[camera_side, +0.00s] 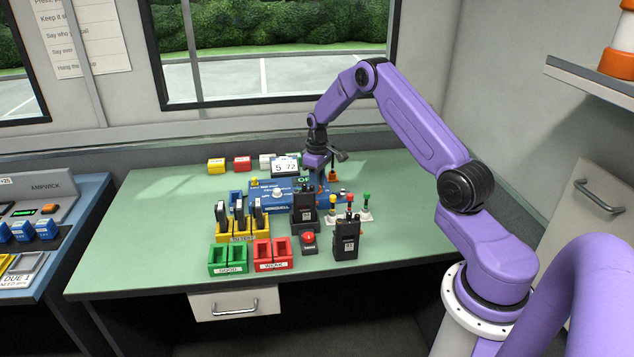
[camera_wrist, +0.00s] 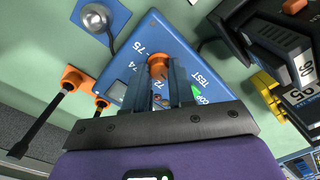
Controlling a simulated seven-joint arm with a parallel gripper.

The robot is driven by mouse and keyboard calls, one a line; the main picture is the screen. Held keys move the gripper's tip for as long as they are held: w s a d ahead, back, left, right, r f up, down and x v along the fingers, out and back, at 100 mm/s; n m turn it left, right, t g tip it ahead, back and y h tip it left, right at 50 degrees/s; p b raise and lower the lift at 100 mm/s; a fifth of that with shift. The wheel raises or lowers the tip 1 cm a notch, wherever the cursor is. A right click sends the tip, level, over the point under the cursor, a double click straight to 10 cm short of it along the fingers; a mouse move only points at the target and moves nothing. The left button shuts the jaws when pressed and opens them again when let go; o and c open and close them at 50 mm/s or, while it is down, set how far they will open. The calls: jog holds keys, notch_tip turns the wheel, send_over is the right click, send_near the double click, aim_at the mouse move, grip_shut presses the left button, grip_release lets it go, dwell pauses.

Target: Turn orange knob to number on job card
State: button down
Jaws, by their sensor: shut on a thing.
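The orange knob (camera_wrist: 158,61) sits on the blue panel (camera_wrist: 158,36) in the wrist view, with the numbers 75, 74 and 72 printed around it. My gripper (camera_wrist: 164,76) is shut on the knob; its two dark fingers hide part of it. The knob's pointer cannot be made out. In the side view my gripper (camera_side: 321,184) reaches down at the right end of the blue box (camera_side: 262,201).
Black radios (camera_side: 346,238) stand in front of the box, with a red button (camera_side: 308,240) near. Green trays (camera_side: 228,260) and red trays (camera_side: 271,254) lie at the front. In the wrist view, orange-handled tools (camera_wrist: 75,78) lie left of the panel. The table's left part is clear.

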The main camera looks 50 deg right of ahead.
jog(key=m, duration=0.7)
dwell(0.6)
jog(key=c, duration=0.9)
grip_release()
jog(key=shift+c, duration=0.2)
notch_tip(320, 180, up, 18)
jog(key=shift+s+d+f, duration=0.15)
jog(key=shift+d+f, duration=0.1)
